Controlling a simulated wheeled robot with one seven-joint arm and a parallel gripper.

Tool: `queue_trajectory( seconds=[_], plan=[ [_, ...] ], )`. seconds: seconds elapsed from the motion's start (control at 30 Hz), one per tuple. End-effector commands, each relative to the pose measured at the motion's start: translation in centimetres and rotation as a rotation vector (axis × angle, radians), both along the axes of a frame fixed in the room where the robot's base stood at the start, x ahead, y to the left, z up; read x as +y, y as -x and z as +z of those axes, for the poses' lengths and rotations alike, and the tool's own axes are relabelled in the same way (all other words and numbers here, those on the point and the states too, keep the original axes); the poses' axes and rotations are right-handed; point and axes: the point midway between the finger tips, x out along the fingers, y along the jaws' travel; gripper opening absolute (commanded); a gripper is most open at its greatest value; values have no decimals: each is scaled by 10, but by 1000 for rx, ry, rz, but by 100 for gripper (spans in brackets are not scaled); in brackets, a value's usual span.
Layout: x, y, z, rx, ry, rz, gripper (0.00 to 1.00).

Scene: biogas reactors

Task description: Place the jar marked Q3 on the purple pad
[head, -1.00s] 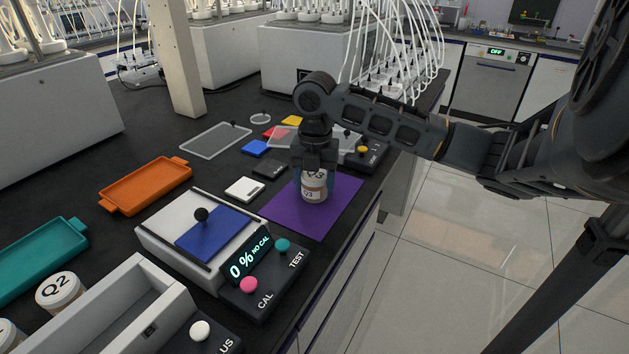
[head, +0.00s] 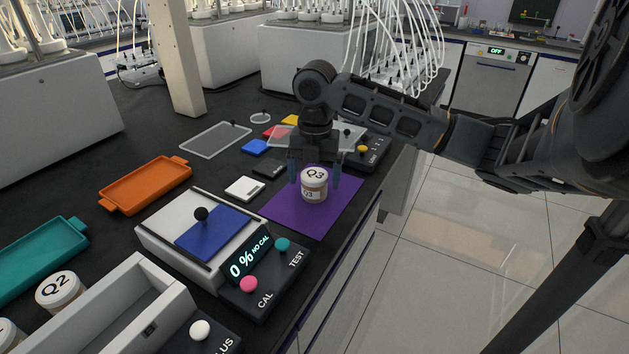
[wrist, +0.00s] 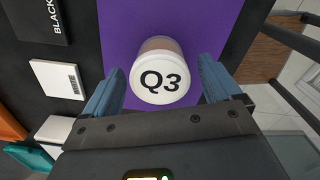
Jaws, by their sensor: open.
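The jar marked Q3 (head: 314,185) stands upright on the purple pad (head: 335,214), with its white lid facing up. In the wrist view the Q3 jar (wrist: 159,77) sits between the two blue fingers, with a gap on each side. The purple pad (wrist: 118,22) shows around it there. My gripper (head: 314,180) is open over the jar, and its fingers are apart from it. My gripper also shows in the wrist view (wrist: 163,88).
A device reading 0 % (head: 247,262) with a blue plate (head: 216,233) stands left of the pad. White (head: 245,189) and black (head: 270,170) tiles lie behind it. The jar marked Q2 (head: 60,291) is at lower left. An orange tray (head: 146,185) lies further left.

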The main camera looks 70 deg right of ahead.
Motion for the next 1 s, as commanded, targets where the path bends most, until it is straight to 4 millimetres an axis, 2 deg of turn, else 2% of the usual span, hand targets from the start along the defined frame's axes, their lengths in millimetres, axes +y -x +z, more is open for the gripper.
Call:
queue_trajectory(
  seconds=[0.3, 0.5, 0.7, 1.0],
  plan=[
    [0, 0, 66, -2, 4, 3, 91],
    [0, 1, 93, 0, 2, 2, 91],
    [0, 1, 101, 0, 0, 1, 91],
    [0, 1, 101, 0, 0, 1, 91]
  ],
)
